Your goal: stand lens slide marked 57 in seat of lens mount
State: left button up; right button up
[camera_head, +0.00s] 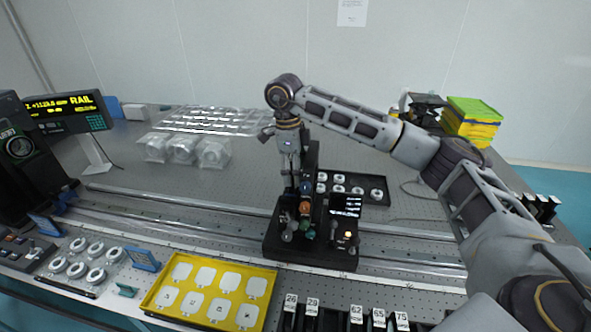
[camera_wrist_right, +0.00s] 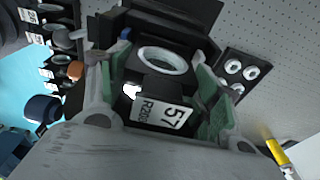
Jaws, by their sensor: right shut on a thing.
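The lens slide marked 57 (camera_wrist_right: 165,112) shows in the right wrist view as a dark holder with a white label and a pale lens ring. My right gripper (camera_wrist_right: 152,88) is shut on it, with green pads on both sides. In the head view my right gripper (camera_head: 290,182) points down over the black lens mount (camera_head: 308,246), which has knobs and a small lit screen. The slide is hard to make out there. The mount's seat is hidden behind the gripper, so I cannot tell whether the slide touches it. My left gripper is not in view.
A rack of slides with numbered labels (camera_head: 357,313) is at the front edge. A yellow tray of pale plates (camera_head: 153,294) lies front left. Rails run across the table.

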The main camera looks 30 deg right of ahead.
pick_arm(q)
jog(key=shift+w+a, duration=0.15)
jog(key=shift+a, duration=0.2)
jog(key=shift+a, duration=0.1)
pick_arm(e)
jog(key=shift+f, duration=0.1)
jog(key=shift+f, duration=0.1)
jog(key=o, duration=1.2)
jog(key=shift+o, duration=0.2)
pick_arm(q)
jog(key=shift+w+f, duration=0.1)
